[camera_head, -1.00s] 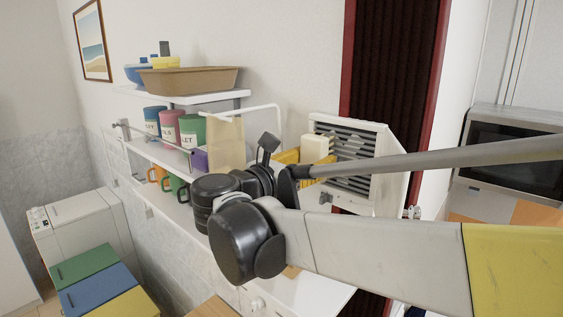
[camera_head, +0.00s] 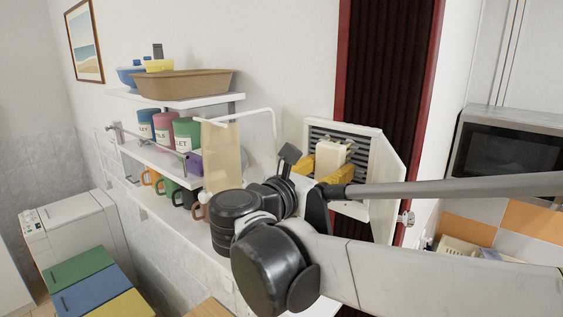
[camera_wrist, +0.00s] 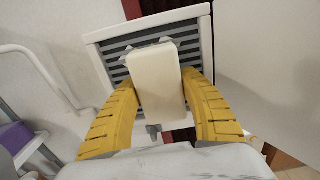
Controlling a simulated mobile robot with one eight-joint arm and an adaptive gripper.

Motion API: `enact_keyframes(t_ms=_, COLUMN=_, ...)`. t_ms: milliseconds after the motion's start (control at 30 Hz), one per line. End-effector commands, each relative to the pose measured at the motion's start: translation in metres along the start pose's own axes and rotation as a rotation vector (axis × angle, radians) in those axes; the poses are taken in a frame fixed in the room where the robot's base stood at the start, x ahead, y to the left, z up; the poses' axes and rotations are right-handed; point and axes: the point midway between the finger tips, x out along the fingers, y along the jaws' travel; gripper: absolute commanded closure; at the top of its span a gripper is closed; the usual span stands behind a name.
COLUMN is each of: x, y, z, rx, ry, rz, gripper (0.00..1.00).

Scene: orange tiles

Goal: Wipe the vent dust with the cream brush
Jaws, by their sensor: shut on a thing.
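The cream brush (camera_wrist: 158,84) is a pale block held between the yellow fingers of my gripper (camera_wrist: 160,100), which is shut on it. In the head view the brush (camera_head: 333,157) is in front of the vent slats. The vent (camera_head: 377,153) is a white-framed louvred unit on the wall with dark slats. It also shows behind the brush in the wrist view (camera_wrist: 102,39). Small grey patches, perhaps dust, show at the top edge of the brush. The brush hides the middle of the slats, and I cannot tell whether it touches them.
Wall shelves (camera_head: 168,157) with canisters, mugs and a brown basin (camera_head: 187,84) stand left of the vent. A beige board (camera_head: 221,155) and a white rail lie between. A dark red-edged panel (camera_head: 388,75) is behind the vent, and a microwave (camera_head: 510,150) is at right.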

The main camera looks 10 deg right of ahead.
Motion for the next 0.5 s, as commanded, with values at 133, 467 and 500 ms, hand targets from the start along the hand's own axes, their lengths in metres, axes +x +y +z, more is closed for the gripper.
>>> enact_keyframes(t_ms=133, x=0.000, y=-0.010, z=0.001, rx=0.000, ry=0.000, rz=-0.001, gripper=0.79)
enact_keyframes(t_ms=467, x=-0.001, y=-0.030, z=0.002, rx=0.000, ry=0.000, rz=-0.002, gripper=0.79)
enact_keyframes(t_ms=500, x=-0.001, y=-0.034, z=0.003, rx=0.000, ry=0.000, rz=-0.002, gripper=0.79)
